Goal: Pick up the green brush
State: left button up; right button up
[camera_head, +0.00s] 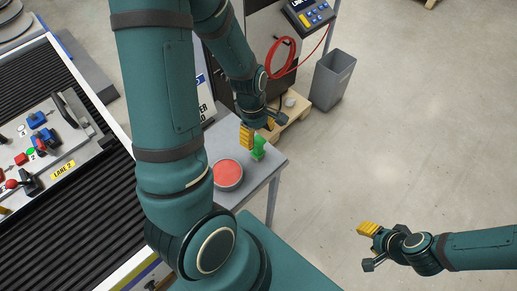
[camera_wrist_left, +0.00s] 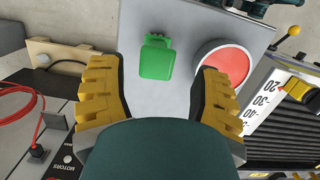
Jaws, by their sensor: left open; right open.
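The green brush (camera_head: 258,148) lies on a small grey table (camera_head: 272,163) near its far edge. It also shows in the left wrist view (camera_wrist_left: 156,58), ahead of and between my finger pads, without visible contact. My left gripper (camera_head: 258,130) is open, with yellow pads, right by the brush in the head view. It also shows in the left wrist view (camera_wrist_left: 157,85), where the space between the pads is empty at their near part. My right gripper (camera_head: 369,247) is open and empty at the lower right, over the floor and far from the brush.
A round red-topped thing (camera_head: 227,174) sits on the table close to the brush. Floor at right is clear.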

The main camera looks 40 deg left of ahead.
aim_at(257, 140)
pick_arm(q)
notch_tip(257, 140, down, 6)
jog(key=shift+w+r+b, duration=0.1)
jog(key=shift+r+b, duration=0.1)
jog(key=shift+b, duration=0.2)
jog(key=shift+d+f, duration=0.1)
jog(key=shift+f, duration=0.4)
grip_shut()
